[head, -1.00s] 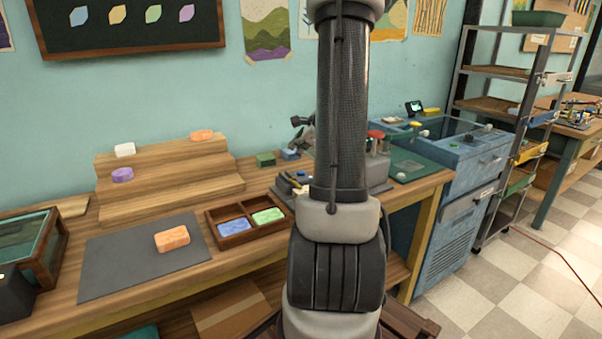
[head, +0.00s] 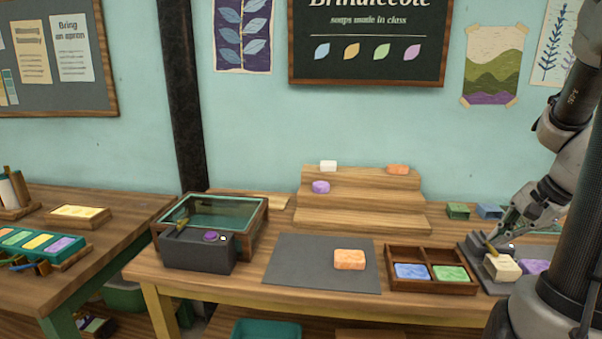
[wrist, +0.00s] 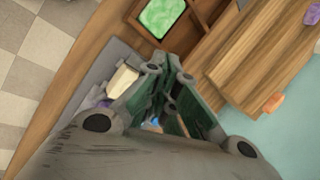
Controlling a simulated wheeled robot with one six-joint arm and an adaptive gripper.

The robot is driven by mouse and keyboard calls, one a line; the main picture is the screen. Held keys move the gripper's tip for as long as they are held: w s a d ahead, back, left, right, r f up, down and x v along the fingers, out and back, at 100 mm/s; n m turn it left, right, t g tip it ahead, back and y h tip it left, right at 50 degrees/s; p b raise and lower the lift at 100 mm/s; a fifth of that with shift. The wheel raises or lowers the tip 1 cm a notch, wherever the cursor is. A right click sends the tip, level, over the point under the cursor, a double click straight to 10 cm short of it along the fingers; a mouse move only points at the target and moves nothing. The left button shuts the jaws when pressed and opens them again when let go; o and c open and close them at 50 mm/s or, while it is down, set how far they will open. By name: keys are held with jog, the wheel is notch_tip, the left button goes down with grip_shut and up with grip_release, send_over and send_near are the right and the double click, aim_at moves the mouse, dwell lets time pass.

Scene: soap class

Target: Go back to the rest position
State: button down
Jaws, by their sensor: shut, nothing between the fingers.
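My gripper (head: 492,244) is in the right of the head view, low by the grey stand (head: 474,251) and the cream soap (head: 502,267) at the right of the workbench. In the wrist view its fingers (wrist: 165,68) are together with nothing between them. The cream soap also shows in the wrist view (wrist: 122,80), just left of the fingers. From these frames I cannot tell whether the fingertips touch anything. My arm reaches in from the right edge of the head view.
A divided wooden tray (head: 431,255) holds a blue and a green soap. An orange soap (head: 350,259) lies on a grey mat (head: 300,270). A stepped wooden stand (head: 345,218) carries three soaps. A glass-topped box (head: 215,212) stands at left. A purple soap (head: 535,266) lies beside the cream one.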

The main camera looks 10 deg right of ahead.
jog(key=s+a+r+n+h, duration=0.1)
jog(key=s+a+r+n, duration=0.4)
jog(key=a+n, duration=0.2)
jog(key=s+a+r+n+h, duration=0.1)
jog(key=s+a+r+n, duration=0.4)
jog(key=a+r+n, duration=0.1)
jog(key=shift+s+a+n+h, duration=0.3)
jog(key=shift+a+n, duration=0.6)
jog(key=shift+n, duration=0.3)
